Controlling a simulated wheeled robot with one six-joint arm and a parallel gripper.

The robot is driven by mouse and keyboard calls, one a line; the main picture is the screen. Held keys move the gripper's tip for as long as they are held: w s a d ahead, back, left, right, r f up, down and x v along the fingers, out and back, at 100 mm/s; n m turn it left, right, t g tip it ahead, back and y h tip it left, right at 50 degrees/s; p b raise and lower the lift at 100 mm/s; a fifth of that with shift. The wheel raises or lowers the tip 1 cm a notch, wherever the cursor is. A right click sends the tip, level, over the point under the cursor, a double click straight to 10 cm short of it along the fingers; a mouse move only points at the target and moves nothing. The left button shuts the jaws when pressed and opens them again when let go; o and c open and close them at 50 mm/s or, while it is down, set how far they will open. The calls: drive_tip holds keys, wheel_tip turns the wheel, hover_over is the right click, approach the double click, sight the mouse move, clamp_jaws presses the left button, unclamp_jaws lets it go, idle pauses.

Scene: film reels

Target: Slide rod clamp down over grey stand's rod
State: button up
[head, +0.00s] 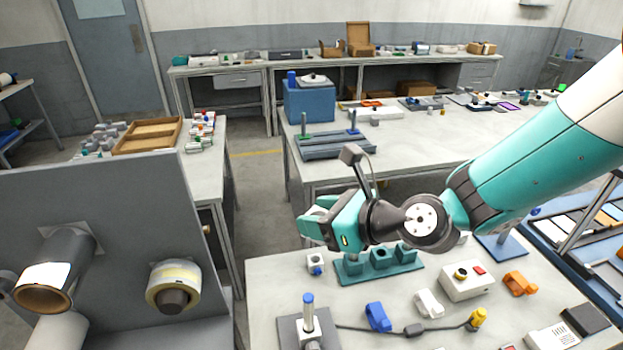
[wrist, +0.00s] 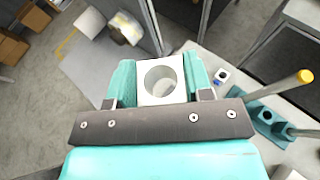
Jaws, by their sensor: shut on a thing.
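My gripper (head: 316,222) is shut on the rod clamp. In the wrist view, the clamp (wrist: 146,95) is a pale grey-white block with a round hole, held between my gripper's teal fingers (wrist: 160,85). In the head view the fingers mostly hide it. The grey stand (head: 289,332) is at the near left of the front table, cut off by the bottom edge. Its upright rod (head: 308,316) has a blue tip. The clamp is held in the air, apart from the rod and farther back. I cannot make out this stand in the wrist view.
A teal block with holes (head: 352,268) and a small white-and-blue block (head: 316,260) lie behind the stand. A blue clamp (head: 377,317), a white one (head: 429,303) and a dark cable (head: 372,330) lie to its right. A grey panel with reels (head: 120,200) stands left.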

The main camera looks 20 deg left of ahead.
wheel_tip(320, 180, down, 8)
drive_tip(key=a+b, duration=0.1)
drive_tip(key=b, duration=0.6)
drive_tip(key=shift+s+a+b, duration=0.3)
drive_tip(key=shift+s+a, duration=0.1)
drive_tip(key=shift+s, duration=0.05)
drive_tip(key=b, duration=0.3)
hover_over(309, 297)
drive_tip(key=shift+f, duration=2.45)
drive_tip(key=shift+f, duration=0.15)
drive_tip(key=shift+f+b, duration=1.5)
drive_tip(key=shift+f, duration=0.9)
drive_tip(key=shift+f, duration=0.1)
drive_tip(key=shift+a+f+b, duration=0.1)
drive_tip(key=shift+f+b, duration=1.45)
drive_tip(key=shift+f, duration=0.85)
